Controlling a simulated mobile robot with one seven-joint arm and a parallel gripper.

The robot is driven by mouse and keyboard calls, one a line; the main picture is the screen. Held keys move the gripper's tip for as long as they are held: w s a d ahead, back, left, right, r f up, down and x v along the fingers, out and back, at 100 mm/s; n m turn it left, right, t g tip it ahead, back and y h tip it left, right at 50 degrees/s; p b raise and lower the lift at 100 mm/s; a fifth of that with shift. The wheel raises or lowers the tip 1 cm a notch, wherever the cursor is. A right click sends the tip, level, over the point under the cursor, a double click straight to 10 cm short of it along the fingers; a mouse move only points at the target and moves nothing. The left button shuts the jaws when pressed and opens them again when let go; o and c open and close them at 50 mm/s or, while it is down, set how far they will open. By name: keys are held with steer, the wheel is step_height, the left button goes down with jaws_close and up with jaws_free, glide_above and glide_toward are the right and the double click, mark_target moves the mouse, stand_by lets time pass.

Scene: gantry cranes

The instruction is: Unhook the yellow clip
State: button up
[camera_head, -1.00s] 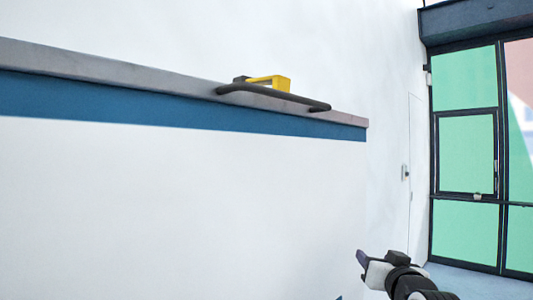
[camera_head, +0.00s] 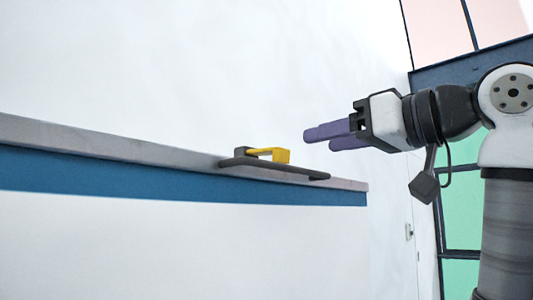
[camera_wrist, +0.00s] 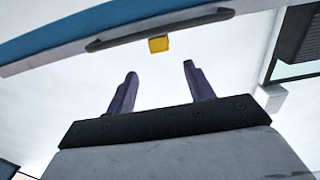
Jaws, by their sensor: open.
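The yellow clip (camera_head: 269,154) sits at a dark bar (camera_head: 275,169) fixed along the edge of a grey ledge. In the head view a small dark block adjoins the clip's left end. How the clip is joined to the bar is not clear. My gripper (camera_head: 325,136) is open and empty, with purple fingers pointing left, right of the clip and slightly above it in the picture. In the wrist view the clip (camera_wrist: 158,44) shows beyond the fingertips, between them sideways, next to the bar (camera_wrist: 160,28). The fingers (camera_wrist: 160,80) are apart and do not touch it.
The grey ledge (camera_head: 100,140) runs along a white wall above a blue stripe (camera_head: 120,175) and ends just right of the bar. A dark-framed window with green panes (camera_head: 461,215) stands at the right behind my arm. The space above the ledge is clear.

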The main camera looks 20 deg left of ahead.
mark_target(266, 153)
steer(key=p+x, duration=0.4)
steer(key=x, duration=0.9)
steer(key=shift+w+a, duration=0.1)
steer(key=shift+a, duration=0.3)
steer(key=shift+f, duration=0.1)
jaws_close()
